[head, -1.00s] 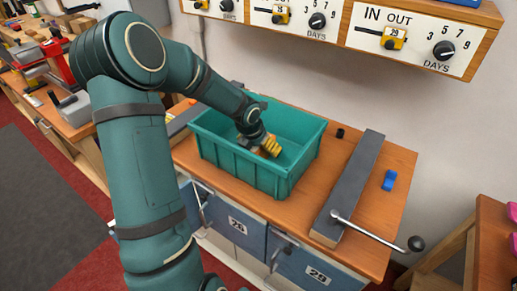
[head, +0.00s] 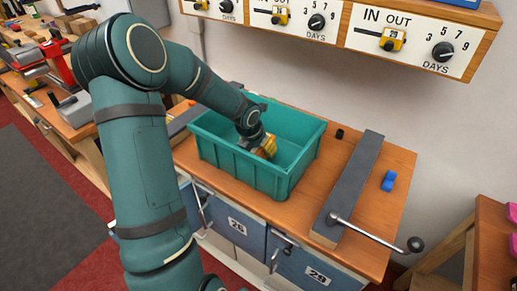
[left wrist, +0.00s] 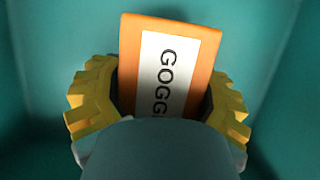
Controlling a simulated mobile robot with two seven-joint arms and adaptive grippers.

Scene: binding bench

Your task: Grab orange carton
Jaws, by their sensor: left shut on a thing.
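The orange carton (left wrist: 195,50) with a white label reading "GOGG..." stands between the yellow fingers of my left gripper (left wrist: 158,105) in the left wrist view. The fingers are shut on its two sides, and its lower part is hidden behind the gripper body. In the head view my left gripper (head: 264,148) is down inside the teal bin (head: 240,167), and the carton is mostly hidden there by the gripper. My right gripper is not in view.
A long grey bar clamp (head: 352,185) with a crank handle lies right of the bin. A blue piece (head: 389,181) and a small black piece (head: 339,134) lie on the wooden bench (head: 397,155). A panel with dials (head: 415,38) hangs above.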

